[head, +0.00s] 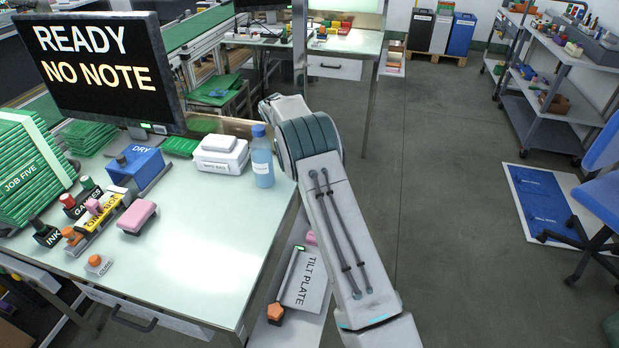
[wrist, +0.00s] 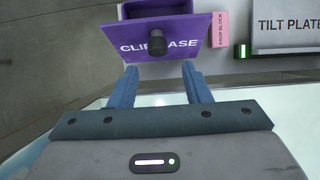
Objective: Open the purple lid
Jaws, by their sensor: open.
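The purple clip case (wrist: 122,48) is at the top of the wrist view. Its near purple panel carries the words CLIP CASE and a black knob (wrist: 157,42). Behind that panel the top edge of the picture cuts the case off, so I cannot tell how far the lid stands open. My gripper (wrist: 160,80) is open and empty. Its two blue fingers point at the panel, one on each side below the knob, and do not hold it. I do not see the case or the gripper in the head view, where my arm covers part of the scene.
A pink prop block (wrist: 220,30) stands right beside the case, near the grey tilt plate (wrist: 285,22). The tilt plate (head: 305,285) also shows beside the workbench (head: 200,255). A bottle (head: 262,160) stands at the bench's right side.

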